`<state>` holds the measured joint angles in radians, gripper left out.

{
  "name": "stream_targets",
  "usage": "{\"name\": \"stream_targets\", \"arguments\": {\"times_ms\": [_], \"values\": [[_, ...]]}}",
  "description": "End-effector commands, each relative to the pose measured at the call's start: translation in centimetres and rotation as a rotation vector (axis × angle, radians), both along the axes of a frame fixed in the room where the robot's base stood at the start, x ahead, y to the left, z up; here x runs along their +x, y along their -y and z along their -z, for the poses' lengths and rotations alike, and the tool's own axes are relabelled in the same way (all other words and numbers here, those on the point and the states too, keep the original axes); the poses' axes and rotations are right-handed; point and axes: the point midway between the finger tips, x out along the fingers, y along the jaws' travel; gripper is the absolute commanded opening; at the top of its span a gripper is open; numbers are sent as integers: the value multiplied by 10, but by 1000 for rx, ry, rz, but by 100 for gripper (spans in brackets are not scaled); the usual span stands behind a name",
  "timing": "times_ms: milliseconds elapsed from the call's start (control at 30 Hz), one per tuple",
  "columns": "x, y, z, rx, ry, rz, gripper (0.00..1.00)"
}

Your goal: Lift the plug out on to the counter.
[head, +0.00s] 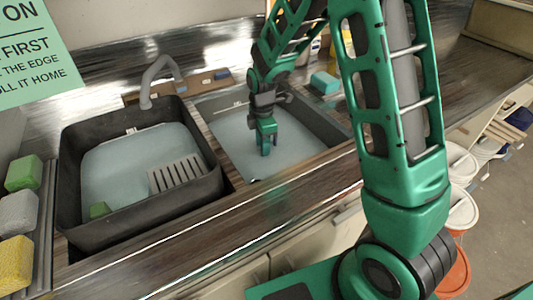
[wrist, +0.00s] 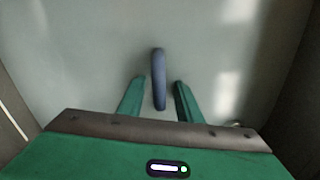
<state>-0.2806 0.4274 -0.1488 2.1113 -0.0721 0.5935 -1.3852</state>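My gripper (head: 266,143) points down into the right-hand basin (head: 334,128), low over its pale, cloudy surface. In the wrist view its two green fingers (wrist: 158,86) are apart. A narrow dark-blue upright piece (wrist: 159,70) stands between them, with a gap on each side; it looks like the plug's handle. Its lower end and any plug body below it cannot be made out. In the head view my gripper covers this spot.
The left-hand basin (head: 68,172) holds pale liquid, a slotted grey rack (head: 177,173) and a green block (head: 99,210). A tap (head: 152,80) stands behind it. A teal sponge (head: 325,82) lies behind the right-hand basin. The wooden front counter strip (head: 240,207) is clear.

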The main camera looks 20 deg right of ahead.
Motion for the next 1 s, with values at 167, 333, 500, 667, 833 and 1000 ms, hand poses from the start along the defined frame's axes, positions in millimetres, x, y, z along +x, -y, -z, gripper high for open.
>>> {"name": "stream_targets", "arguments": {"times_ms": [167, 333, 500, 667, 833, 1000], "values": [[0, 0, 0, 0, 0, 0, 32], [0, 0, 0, 0, 0, 0, 0], [0, 0, 0, 0, 0, 0, 0], [0, 0, 0, 0, 0, 0, 0], [0, 0, -5, 0, 1, 0, 0], [0, 0, -22, 1, 2, 0, 0]]}}
